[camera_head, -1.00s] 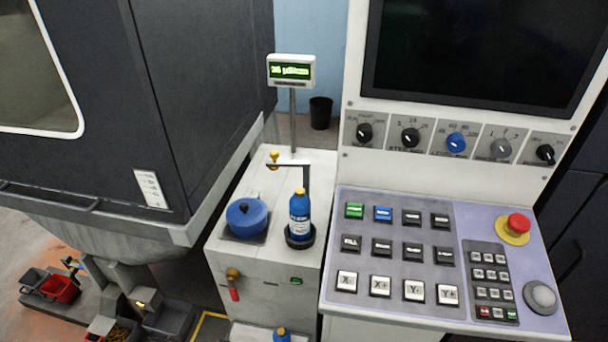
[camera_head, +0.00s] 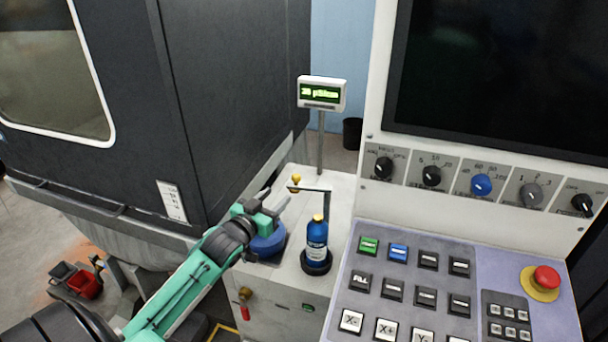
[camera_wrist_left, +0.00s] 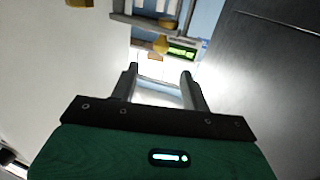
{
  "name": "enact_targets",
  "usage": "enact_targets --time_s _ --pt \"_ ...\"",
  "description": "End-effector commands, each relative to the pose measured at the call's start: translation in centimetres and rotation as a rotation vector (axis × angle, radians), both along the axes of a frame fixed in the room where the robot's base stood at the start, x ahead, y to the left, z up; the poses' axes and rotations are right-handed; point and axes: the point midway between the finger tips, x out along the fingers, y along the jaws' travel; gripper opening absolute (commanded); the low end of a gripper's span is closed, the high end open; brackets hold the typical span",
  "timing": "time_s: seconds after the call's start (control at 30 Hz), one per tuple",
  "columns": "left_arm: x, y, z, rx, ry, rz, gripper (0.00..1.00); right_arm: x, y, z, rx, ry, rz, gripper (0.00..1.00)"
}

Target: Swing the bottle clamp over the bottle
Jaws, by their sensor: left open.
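The blue bottle (camera_head: 317,241) with a yellow cap stands upright in a black round holder (camera_head: 316,265) on the white cabinet. The bottle clamp (camera_head: 312,189) is a dark bar on a post behind the bottle. The bar reaches left to a yellow knob (camera_head: 295,179), so its free end points away from the bottle. My left gripper (camera_head: 279,197) is open and empty, left of the bottle and just below and left of the knob. Its two fingers also show in the left wrist view (camera_wrist_left: 160,72). My right gripper is out of view.
A blue round pot (camera_head: 268,243) sits left of the bottle, partly hidden by my left gripper. A display (camera_head: 321,93) stands on a pole behind. The button panel (camera_head: 400,270) is on the right, the dark machine wall (camera_head: 235,90) on the left.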

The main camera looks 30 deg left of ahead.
Motion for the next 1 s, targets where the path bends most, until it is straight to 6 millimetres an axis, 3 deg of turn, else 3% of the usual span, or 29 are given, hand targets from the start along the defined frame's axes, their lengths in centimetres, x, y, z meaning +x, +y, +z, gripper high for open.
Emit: enact_targets --time_s 0.7,1.0 --pt "10.8 0.2 0.1 0.0 0.002 0.0 0.47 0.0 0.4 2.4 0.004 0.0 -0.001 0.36" --pt "12.8 0.2 -0.1 0.001 0.004 0.0 0.47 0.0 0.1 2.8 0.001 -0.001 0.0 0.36"
